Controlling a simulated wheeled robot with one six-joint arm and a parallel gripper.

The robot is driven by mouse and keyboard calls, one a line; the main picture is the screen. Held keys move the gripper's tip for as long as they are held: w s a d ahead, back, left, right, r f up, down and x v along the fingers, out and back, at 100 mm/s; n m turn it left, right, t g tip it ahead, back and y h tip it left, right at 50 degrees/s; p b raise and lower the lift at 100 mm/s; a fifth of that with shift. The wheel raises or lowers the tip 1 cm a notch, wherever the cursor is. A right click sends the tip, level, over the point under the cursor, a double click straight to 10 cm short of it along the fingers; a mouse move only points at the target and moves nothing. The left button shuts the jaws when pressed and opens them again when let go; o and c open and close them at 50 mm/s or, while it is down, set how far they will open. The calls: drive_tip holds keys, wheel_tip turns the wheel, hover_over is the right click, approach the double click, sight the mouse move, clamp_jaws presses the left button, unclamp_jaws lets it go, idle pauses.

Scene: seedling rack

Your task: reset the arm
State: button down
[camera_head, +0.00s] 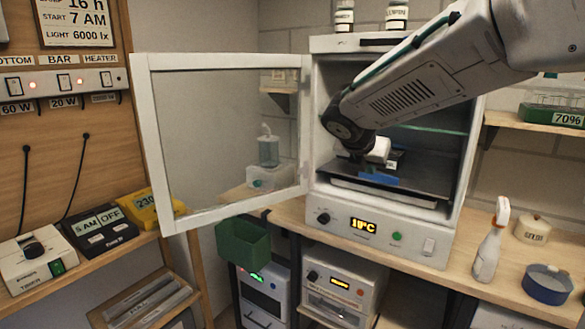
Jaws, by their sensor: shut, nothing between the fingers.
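My arm reaches in from the upper right, and its end is inside the open white incubator cabinet (322,135). My gripper (372,165) is low in the chamber, over the dark shelf (428,190). It is shut, with nothing seen held in it; its fingers are small and dark in shadow. A blue piece (384,180) and a small white label (392,165) show close by it; I cannot tell whether they touch it. The glass door (222,140) stands wide open to the left. The cabinet's display (363,225) is lit.
The chamber walls and a glass shelf (432,130) surround my wrist closely. Bottles (397,15) stand on top. A spray bottle (490,240) and blue bowl (547,283) stand on the bench at right. A green bin (243,243) hangs below the door.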

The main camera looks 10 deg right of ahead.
drive_tip(key=s+a+f+m+g+y, duration=0.1)
drive_tip(key=s+a+f+m+y, duration=0.1)
drive_tip(key=s+m, duration=0.6)
drive_tip(key=s+a+f+m+g+y, duration=0.2)
drive_tip(key=s+m, duration=0.7)
drive_tip(key=s, duration=0.5)
drive_tip(key=s+a+f+m+g+y, duration=0.1)
drive_tip(key=s+a+f+m+y, duration=0.1)
drive_tip(key=s+m, duration=0.7)
drive_tip(key=shift+s+a+f+g+y, duration=0.3)
drive_tip(key=shift+s+a+f, duration=0.25)
drive_tip(key=shift+s+a, duration=0.45)
